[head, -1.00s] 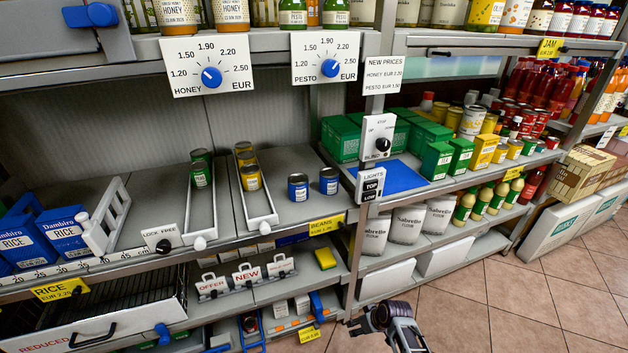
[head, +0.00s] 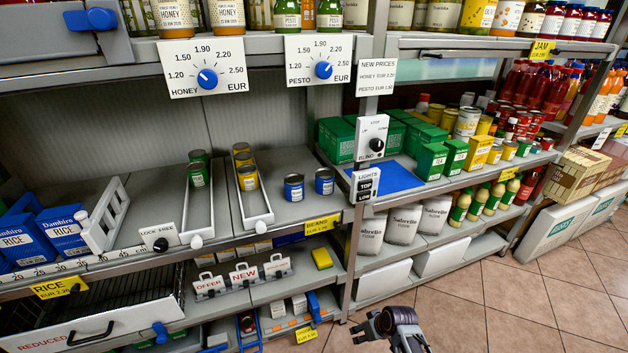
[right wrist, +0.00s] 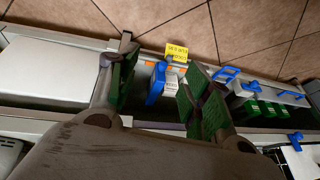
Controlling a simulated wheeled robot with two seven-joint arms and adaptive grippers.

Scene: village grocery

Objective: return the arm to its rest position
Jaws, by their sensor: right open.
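My right gripper (head: 366,328) is at the bottom of the head view, in front of the lower shelves and above the tiled floor. It is apart from the shelves and holds nothing. In the right wrist view my right gripper (right wrist: 158,82) has its two green-padded fingers spread wide. Beyond them, the lower shelf edge and a yellow price tag (right wrist: 176,52) show. My left gripper is in neither view.
The metal shelf post (head: 350,255) stands close by the right gripper. A LIGHTS switch (head: 365,186), a BLIND knob (head: 377,145) and a blue mat (head: 392,178) are above it. A drawer marked REDUCED (head: 100,325) is at lower left. Tiled floor (head: 520,300) is free at right.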

